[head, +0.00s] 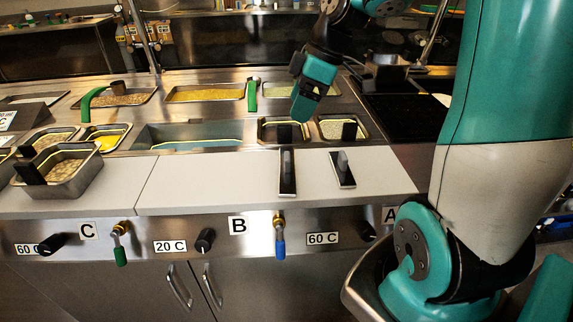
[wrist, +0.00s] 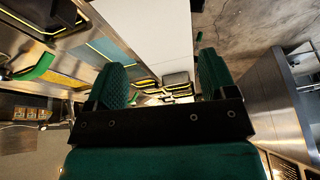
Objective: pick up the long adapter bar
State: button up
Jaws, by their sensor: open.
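Two dark bars with upright grips lie on the white counter in the head view. The left one (head: 287,180) looks longer and fits the long adapter bar; the shorter bar (head: 344,176) lies to its right. My gripper (head: 302,110) hangs over the pan area behind the bars, apart from both. In the wrist view my gripper (wrist: 162,78) shows two green textured fingers spread wide, with nothing held between them. I cannot make out either bar in the wrist view.
The white counter (head: 220,180) is clear left of the bars. Food pans, including a small pan (head: 340,128), are set in behind it. A raised pan of beans (head: 66,178) stands at the left. Knobs and valves, one with a blue handle (head: 281,245), line the front panel.

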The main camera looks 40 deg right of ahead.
send_near(288, 155)
jog(key=x, duration=0.3)
jog(key=s+p+x, duration=0.1)
jog(key=shift+w+a+f, duration=0.15)
jog(key=shift+a, duration=0.1)
jog(key=shift+w+p+x, duration=0.15)
jog(key=shift+p+x, duration=0.25)
jog(key=shift+x, duration=1.15)
jog(key=shift+w+p+x, duration=0.2)
jog(key=shift+p+x, duration=0.15)
jog(key=shift+x, duration=1.2)
jog(key=shift+d, duration=0.15)
jog(key=shift+c, duration=0.3)
jog(key=c, duration=1)
